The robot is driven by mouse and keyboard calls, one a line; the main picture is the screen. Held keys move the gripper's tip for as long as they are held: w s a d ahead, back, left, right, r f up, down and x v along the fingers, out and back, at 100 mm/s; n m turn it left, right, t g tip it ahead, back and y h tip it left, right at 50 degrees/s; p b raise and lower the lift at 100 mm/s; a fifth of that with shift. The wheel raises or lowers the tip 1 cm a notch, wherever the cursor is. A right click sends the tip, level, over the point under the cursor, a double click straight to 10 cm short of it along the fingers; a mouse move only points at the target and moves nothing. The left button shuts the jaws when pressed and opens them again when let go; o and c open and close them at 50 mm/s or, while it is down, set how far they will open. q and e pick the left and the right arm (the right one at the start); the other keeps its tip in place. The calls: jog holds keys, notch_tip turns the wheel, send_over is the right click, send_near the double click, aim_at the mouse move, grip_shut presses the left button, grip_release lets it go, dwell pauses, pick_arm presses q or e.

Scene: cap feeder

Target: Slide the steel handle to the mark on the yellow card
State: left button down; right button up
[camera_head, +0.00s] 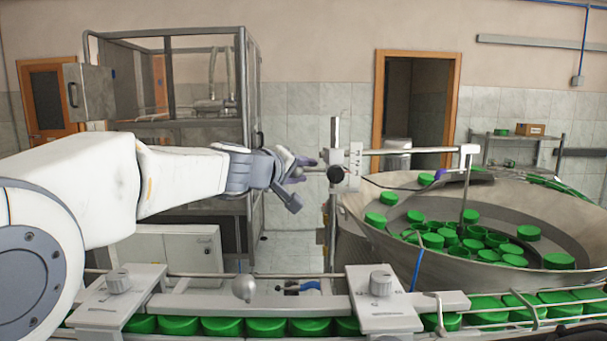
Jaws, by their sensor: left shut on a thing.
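My left gripper (298,174) reaches in from the left at the middle of the view. It is shut on what looks like the short steel handle (316,172) beside the black knob (336,174), at a white clamp block (353,166) on the upright steel post (334,130). The fingers hide most of the handle. A horizontal steel rod (410,151) runs right from the block. I cannot make out a yellow card or its mark.
A large steel bowl (375,236) with many green caps stands at the right. A conveyor with a row of green caps (265,327) runs along the front, with white clamp plates and a round steel knob (244,288). A framed cabinet (178,125) stands behind my arm.

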pick_arm(q)
jog(key=shift+f, duration=0.1)
jog(key=c, duration=0.5)
grip_release()
jog(key=b+v, duration=0.1)
jog(key=v, duration=0.9)
jog(key=shift+s+a+b, duration=0.15)
jog(key=shift+s+b, duration=0.05)
jog(key=shift+b, duration=0.2)
